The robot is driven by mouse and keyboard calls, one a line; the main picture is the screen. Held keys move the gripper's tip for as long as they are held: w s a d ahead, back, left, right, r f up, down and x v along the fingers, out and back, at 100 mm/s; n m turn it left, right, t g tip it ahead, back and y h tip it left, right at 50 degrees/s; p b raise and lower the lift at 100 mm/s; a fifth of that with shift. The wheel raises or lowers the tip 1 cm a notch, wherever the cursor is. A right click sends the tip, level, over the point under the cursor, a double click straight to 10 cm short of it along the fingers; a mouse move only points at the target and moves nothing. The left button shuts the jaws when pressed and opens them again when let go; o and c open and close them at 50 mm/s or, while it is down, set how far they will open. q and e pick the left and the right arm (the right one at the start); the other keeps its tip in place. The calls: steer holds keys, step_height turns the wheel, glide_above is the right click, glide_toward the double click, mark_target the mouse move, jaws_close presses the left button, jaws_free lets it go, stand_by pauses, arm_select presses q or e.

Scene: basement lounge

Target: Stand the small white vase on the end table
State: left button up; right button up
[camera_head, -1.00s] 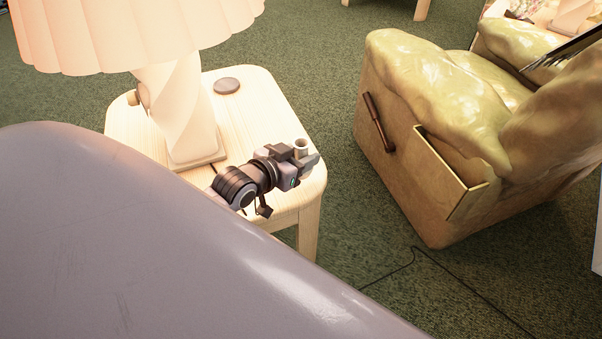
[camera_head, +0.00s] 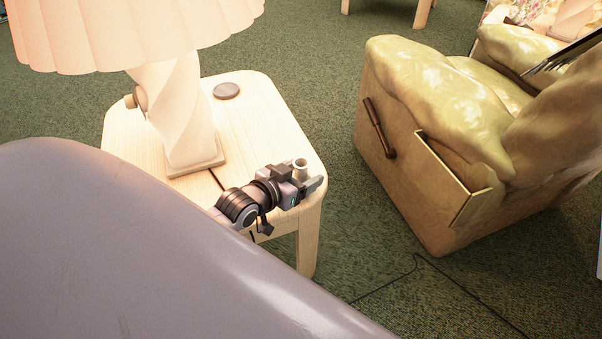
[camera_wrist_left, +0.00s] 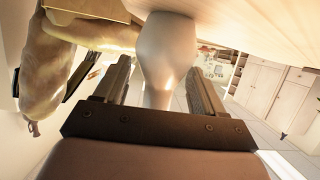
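The small white vase (camera_head: 301,167) is upright at the near right corner of the end table (camera_head: 258,115); its lower part is hidden in the head view. My left gripper (camera_head: 297,182) reaches in from the left, its fingers around the vase. In the left wrist view the vase (camera_wrist_left: 166,50) sits between the two fingers (camera_wrist_left: 158,75), close to both, with the pale wooden tabletop (camera_wrist_left: 240,25) by its wide end. I cannot tell whether its base touches the tabletop. My right gripper is not in view.
A large lamp (camera_head: 180,110) fills the table's left part, and a dark round disc (camera_head: 227,90) lies behind. A smooth grey-purple surface (camera_head: 130,240) covers the lower left foreground. A recliner (camera_head: 440,130) stands right. A thin cable (camera_head: 450,275) lies on the green carpet.

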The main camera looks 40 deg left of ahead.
arm_select(q)
steer(key=shift+s+r, duration=0.3)
steer(key=shift+s, duration=0.25)
steer(key=d+p+v, duration=0.1)
steer(key=p+v, duration=0.2)
steer(key=v, duration=0.8)
steer(key=s+d+f+m+g+h, duration=0.1)
steer(key=s+d+f+g, duration=0.15)
steer(key=d, duration=0.35)
steer(key=s+d+f+m+g+h, duration=0.1)
steer(key=s+d+f, duration=0.25)
steer(key=d, duration=0.25)
step_height(320, 180, up, 15)
steer(key=a+y+p, duration=0.1)
steer(key=a+p, duration=0.1)
steer(key=p, duration=1.8)
steer(key=shift+s+a+n, duration=0.3)
steer(key=shift+s+a, duration=0.1)
steer(key=shift+s, duration=0.05)
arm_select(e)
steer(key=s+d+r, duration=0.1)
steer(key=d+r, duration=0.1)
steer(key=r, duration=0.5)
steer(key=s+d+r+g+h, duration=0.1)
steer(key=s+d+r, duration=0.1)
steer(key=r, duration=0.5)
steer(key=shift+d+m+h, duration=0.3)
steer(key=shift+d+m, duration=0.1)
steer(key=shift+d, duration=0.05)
